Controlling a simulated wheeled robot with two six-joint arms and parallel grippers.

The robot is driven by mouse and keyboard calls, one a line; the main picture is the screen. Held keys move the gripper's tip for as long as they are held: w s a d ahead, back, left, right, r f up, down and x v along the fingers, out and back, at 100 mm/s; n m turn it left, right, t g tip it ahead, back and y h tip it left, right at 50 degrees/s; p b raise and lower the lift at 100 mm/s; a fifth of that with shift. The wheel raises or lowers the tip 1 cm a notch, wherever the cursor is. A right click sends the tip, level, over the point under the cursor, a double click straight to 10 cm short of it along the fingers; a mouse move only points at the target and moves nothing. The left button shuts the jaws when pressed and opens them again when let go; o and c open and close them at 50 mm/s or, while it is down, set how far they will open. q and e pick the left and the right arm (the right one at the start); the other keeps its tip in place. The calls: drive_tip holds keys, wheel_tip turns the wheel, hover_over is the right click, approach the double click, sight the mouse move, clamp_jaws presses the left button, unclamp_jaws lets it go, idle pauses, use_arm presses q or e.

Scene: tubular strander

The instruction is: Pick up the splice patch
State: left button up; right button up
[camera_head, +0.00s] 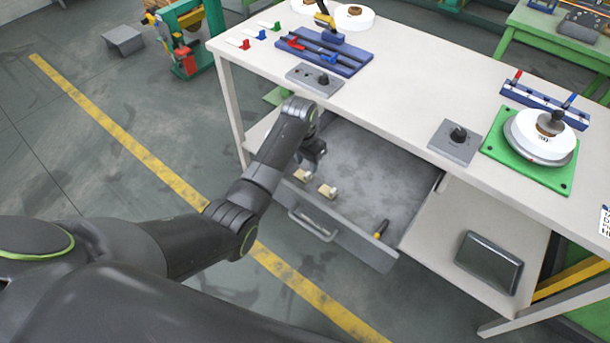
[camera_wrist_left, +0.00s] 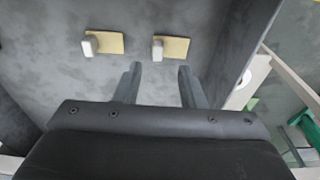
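Two small tan patches, each with a pale grip block, lie on the floor of the open grey drawer (camera_head: 375,170). One patch (camera_head: 301,176) is to the left and the other patch (camera_head: 327,190) is just right of it. They also show in the left wrist view, one patch (camera_wrist_left: 111,43) at left and one patch (camera_wrist_left: 176,49) near the middle. I cannot tell which is the splice patch. My left gripper (camera_head: 316,158) is over the drawer beside the patches. In the wrist view its fingers (camera_wrist_left: 159,80) are apart and empty, pointing toward the middle patch. My right gripper is not in view.
A yellow-handled tool (camera_head: 381,229) lies near the drawer's front wall. The white tabletop (camera_head: 400,95) overhangs the drawer's back. A grey plate (camera_head: 314,80) sits at the table edge above my left gripper. A dark box (camera_head: 488,263) rests on the lower shelf.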

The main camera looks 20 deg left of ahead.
sight(307, 174)
use_arm(q)
drive_tip(key=shift+d+f, duration=0.15)
drive_tip(key=shift+f, duration=2.15)
clamp_jaws()
